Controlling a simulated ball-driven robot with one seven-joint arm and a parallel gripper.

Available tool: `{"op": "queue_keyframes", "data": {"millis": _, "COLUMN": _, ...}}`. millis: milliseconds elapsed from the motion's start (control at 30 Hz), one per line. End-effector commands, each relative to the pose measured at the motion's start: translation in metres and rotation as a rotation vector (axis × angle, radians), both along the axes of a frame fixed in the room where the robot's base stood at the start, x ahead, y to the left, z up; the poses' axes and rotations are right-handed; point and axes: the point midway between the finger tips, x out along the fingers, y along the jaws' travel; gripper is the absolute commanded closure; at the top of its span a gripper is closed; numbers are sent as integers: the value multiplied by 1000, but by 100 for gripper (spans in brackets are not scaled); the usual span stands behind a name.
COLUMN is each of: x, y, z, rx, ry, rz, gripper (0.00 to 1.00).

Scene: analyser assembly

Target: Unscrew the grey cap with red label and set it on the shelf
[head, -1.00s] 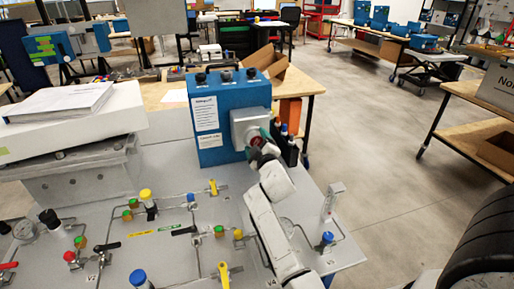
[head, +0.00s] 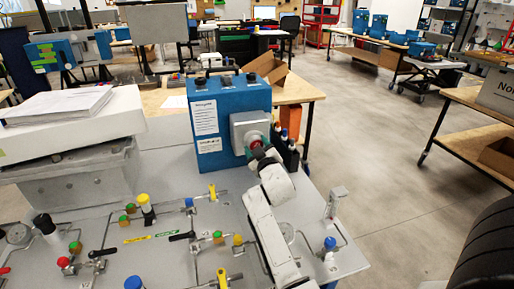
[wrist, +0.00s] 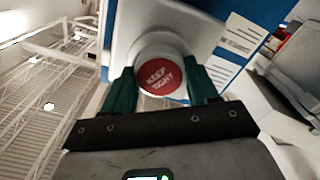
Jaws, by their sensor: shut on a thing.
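The grey cap with a round red label reading "KEEP TIGHT" (wrist: 162,76) sits between the green fingers of my gripper (wrist: 160,88) in the wrist view. The fingers are shut on its sides. In the head view the cap (head: 256,141) is at the front of the grey box on the right side of the blue analyser (head: 207,143), with my gripper (head: 262,150) at it. The cap is against or very close to the grey box face (head: 243,126); I cannot tell whether its thread is still engaged. I cannot clearly make out the shelf.
Dark bottles in a holder (head: 288,150) stand just right of the analyser. A panel of valves and tubing (head: 150,240) fills the left foreground. Open floor (head: 380,150) lies to the right.

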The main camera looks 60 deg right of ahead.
Motion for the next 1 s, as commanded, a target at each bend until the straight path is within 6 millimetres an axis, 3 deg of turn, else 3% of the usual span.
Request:
{"op": "queue_keyframes", "data": {"millis": 167, "x": 0, "y": 0, "z": 0, "rx": -25, "ry": 33, "rz": 1, "gripper": 87}}
{"op": "queue_keyframes", "data": {"millis": 267, "x": 0, "y": 1, "z": 2, "rx": -115, "ry": 140, "rz": 1, "gripper": 87}}
{"op": "queue_keyframes", "data": {"millis": 1000, "x": -1, "y": 1, "z": -4, "rx": -1238, "ry": 1422, "rz": 4, "gripper": 87}}
